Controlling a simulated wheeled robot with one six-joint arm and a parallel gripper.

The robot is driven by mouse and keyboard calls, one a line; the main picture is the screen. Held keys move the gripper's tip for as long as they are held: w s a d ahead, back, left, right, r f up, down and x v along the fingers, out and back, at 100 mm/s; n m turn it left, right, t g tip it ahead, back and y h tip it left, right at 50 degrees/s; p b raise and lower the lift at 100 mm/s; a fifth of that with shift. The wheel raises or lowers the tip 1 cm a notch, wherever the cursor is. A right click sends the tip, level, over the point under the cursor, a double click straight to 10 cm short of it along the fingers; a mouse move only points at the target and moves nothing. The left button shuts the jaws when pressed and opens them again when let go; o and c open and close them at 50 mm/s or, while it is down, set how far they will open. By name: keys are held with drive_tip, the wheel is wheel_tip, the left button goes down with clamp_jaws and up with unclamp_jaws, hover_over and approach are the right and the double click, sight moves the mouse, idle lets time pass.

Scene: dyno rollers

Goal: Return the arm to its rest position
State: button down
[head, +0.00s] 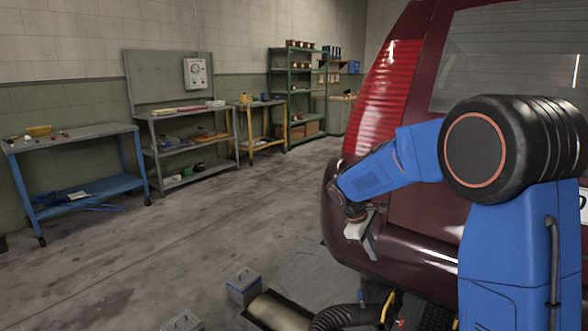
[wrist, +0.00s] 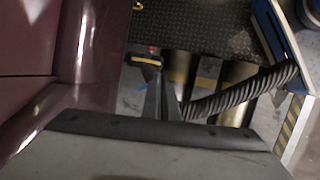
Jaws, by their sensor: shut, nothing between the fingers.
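My blue arm shows at the right of the head view, bent at a black elbow joint and reaching left in front of the dark red car (head: 440,225). My gripper (head: 366,240) hangs at the arm's end beside the car's rear bumper. It is shut and holds nothing. In the wrist view the grey body of my gripper fills the lower part, and its dark shut fingers (wrist: 160,95) point away from the camera. The car's dark red side (wrist: 35,85) fills the left of that view.
A ribbed black hose (head: 345,317) and a metal roller (head: 280,312) lie low in front, and the hose also shows in the wrist view (wrist: 240,90). Small grey blocks (head: 243,287) stand on the floor. Benches and shelves line the far wall.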

drive_tip(key=s+d+r+m+y, duration=0.1)
drive_tip(key=s+r+m, duration=0.15)
drive_tip(key=s, duration=0.45)
drive_tip(key=s+d+r+m+t+y, duration=0.1)
drive_tip(key=s+d+r, duration=0.15)
drive_tip(key=s, duration=0.35)
drive_tip(key=s+d+r+m+y, duration=0.1)
drive_tip(key=s+r+m, duration=0.1)
drive_tip(key=s+r, duration=0.35)
drive_tip(key=s+f+m+t+y, duration=0.1)
drive_tip(key=s+m, duration=0.1)
drive_tip(key=s, duration=0.7)
drive_tip(key=s+f+m+t+y, duration=0.1)
drive_tip(key=s+f+m+t, duration=0.1)
drive_tip(key=s, duration=0.8)
drive_tip(key=shift+s+a+f+m, duration=0.25)
drive_tip(key=shift+a+m, duration=0.1)
drive_tip(key=shift+m, duration=0.3)
drive_tip(key=shift+s+r, duration=0.6)
drive_tip(key=shift+r, duration=0.1)
drive_tip(key=shift+d, duration=0.1)
